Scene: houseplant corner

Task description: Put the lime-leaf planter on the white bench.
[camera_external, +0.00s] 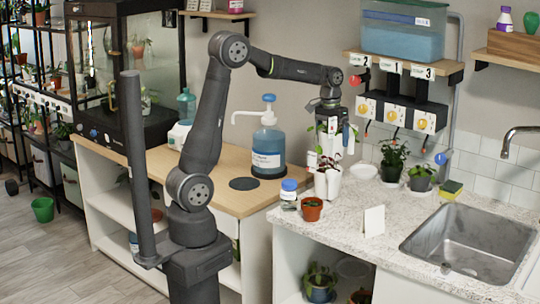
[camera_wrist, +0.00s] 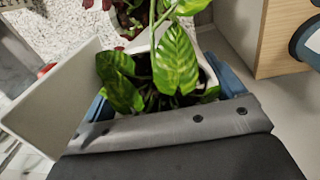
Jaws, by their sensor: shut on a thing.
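My gripper (camera_external: 333,128) is shut on the lime-leaf planter (camera_external: 337,145), a white pot with green and lime-patched leaves. The wrist view shows the planter's leaves (camera_wrist: 175,62) and part of its pale rim (camera_wrist: 207,72) between the blue fingers (camera_wrist: 165,95). In the external view it hangs upright above the speckled white bench (camera_external: 425,222), near its left end. Another white planter (camera_external: 328,184) with leaves stands on the bench below it. The held pot's base is hard to make out against the things behind it.
A terracotta pot (camera_external: 312,209), a blue-lidded jar (camera_external: 289,194) and a white card (camera_external: 374,221) stand nearby. Two potted plants (camera_external: 392,160) are to the right, before the sink (camera_external: 470,245). Bare bench lies in front of them. The wooden counter (camera_external: 225,180) is left.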

